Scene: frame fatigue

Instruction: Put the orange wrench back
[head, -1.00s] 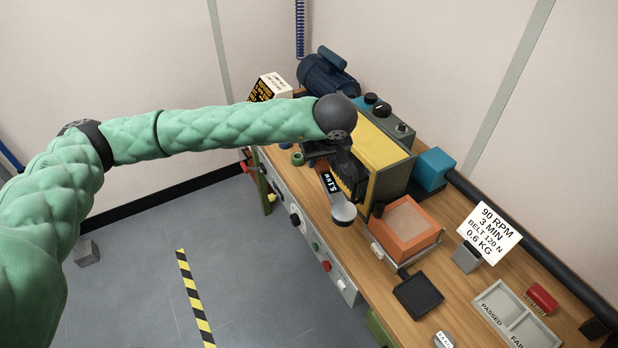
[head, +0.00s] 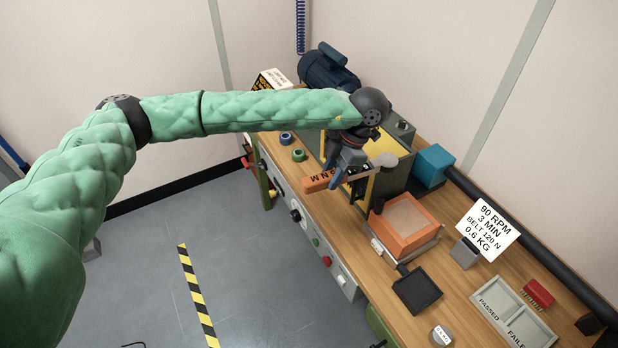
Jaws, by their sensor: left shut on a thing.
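The orange wrench (head: 317,182) is in my left gripper (head: 344,172), at the front of the yellow-and-grey machine (head: 391,178). Its orange handle points left, toward the bench's front edge, and its round grey head (head: 385,160) points right. Dark lettering and a dark panel show along it. My left gripper points down and is shut on the wrench's middle; the fingers partly cover it. The wrench appears held above the bench top, but the exact gap cannot be told. My right gripper is not in view.
An orange tray (head: 404,228) and a black square pad (head: 417,290) lie nearer on the bench (head: 375,268). A blue box (head: 433,167), a sign (head: 487,230) and a grey sorting tray (head: 512,312) stand right. Green (head: 298,155) and blue (head: 285,138) rings lie left.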

